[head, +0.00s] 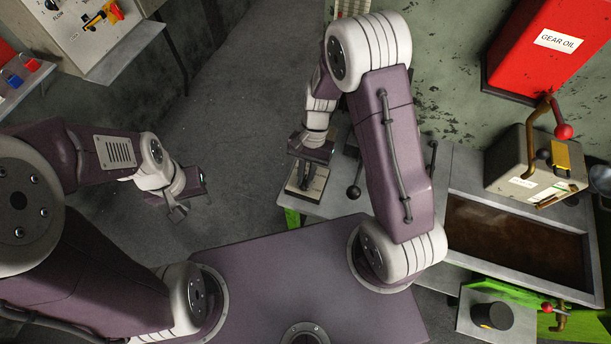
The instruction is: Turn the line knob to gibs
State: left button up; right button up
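A small pale plate (316,190) with dark markings lies on the grey bench, left of a black ball-ended lever. My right gripper (307,178) points down over this plate, and its fingers hide the middle of it. I cannot tell whether a knob is between the fingers or whether they touch it. The plate's lettering is too small to read, so I cannot confirm it is the line knob's plate. My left gripper (179,211) hangs over the floor at the left, away from everything. Its finger gap is not clear.
The black-ball lever (353,192) stands close right of the plate. A brown-filled trough (515,237), a grey box with a red-ball handle (525,160) and a black round knob (492,316) are at right. A red gear oil tank (550,60) is behind. Labelled panel (90,35) is upper left.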

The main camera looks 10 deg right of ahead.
jog(key=o, duration=0.4)
jog(key=shift+o, duration=0.2)
jog(key=v, duration=0.9)
